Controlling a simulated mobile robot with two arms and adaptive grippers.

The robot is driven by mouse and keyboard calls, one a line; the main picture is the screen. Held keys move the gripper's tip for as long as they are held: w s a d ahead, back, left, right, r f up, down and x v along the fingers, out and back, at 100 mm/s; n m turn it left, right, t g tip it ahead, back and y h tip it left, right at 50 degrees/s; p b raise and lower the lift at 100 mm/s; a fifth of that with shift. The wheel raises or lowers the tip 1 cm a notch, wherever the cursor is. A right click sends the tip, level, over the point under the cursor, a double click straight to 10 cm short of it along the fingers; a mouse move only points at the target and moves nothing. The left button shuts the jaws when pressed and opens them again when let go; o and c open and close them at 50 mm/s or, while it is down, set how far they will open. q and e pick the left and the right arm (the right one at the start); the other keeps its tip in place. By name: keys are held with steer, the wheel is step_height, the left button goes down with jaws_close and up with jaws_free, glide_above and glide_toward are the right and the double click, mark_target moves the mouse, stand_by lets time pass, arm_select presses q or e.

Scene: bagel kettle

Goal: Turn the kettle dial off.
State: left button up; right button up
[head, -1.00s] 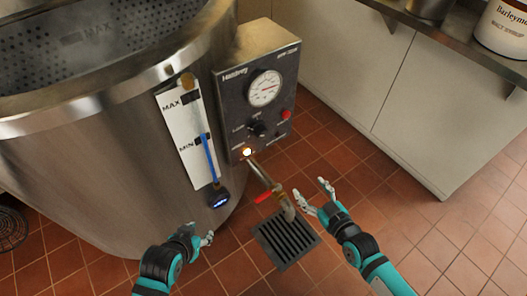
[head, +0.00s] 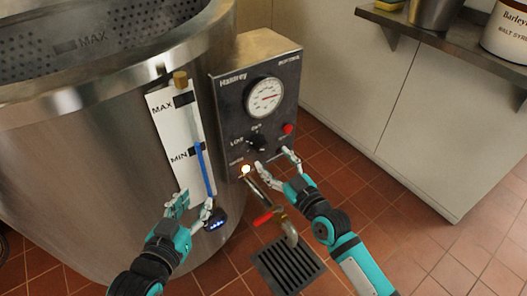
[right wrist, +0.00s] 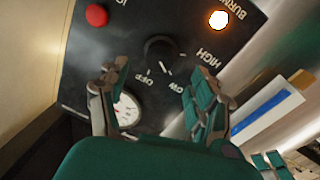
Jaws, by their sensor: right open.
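The kettle dial (head: 256,143) is a small black knob on the dark control box of the large steel kettle (head: 70,150). In the right wrist view the dial (right wrist: 160,52) sits among the labels OFF, LOW and HIGH. My right gripper (head: 273,161) is open and empty just below the dial. In the right wrist view its fingers (right wrist: 152,88) are spread to either side, apart from the dial. My left gripper (head: 193,206) is open and empty in front of the kettle wall, by the sight gauge's lower end.
A lit burner lamp (head: 246,170), a red button (head: 288,129) and a round gauge (head: 265,97) share the box. A tap with a red handle (head: 263,218) sticks out below, above a floor drain (head: 287,265). A steel shelf (head: 440,32) is at upper right.

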mark_target(264, 149)
steer(key=b+x, duration=0.1)
steer(key=x, duration=0.4)
steer(key=shift+w, duration=0.1)
arm_select(q)
step_height(264, 149, up, 6)
steer(key=w+d+t+h, duration=0.1)
steer(key=t, duration=0.2)
steer(key=shift+w+t+h, duration=0.15)
steer(key=shift+t+h, duration=0.15)
steer(key=shift+t, duration=0.1)
arm_select(e)
steer(key=shift+w+a, duration=0.3)
steer(key=shift+w, duration=0.05)
arm_select(q)
steer(key=shift+d, duration=0.1)
arm_select(e)
steer(key=c, duration=1.2)
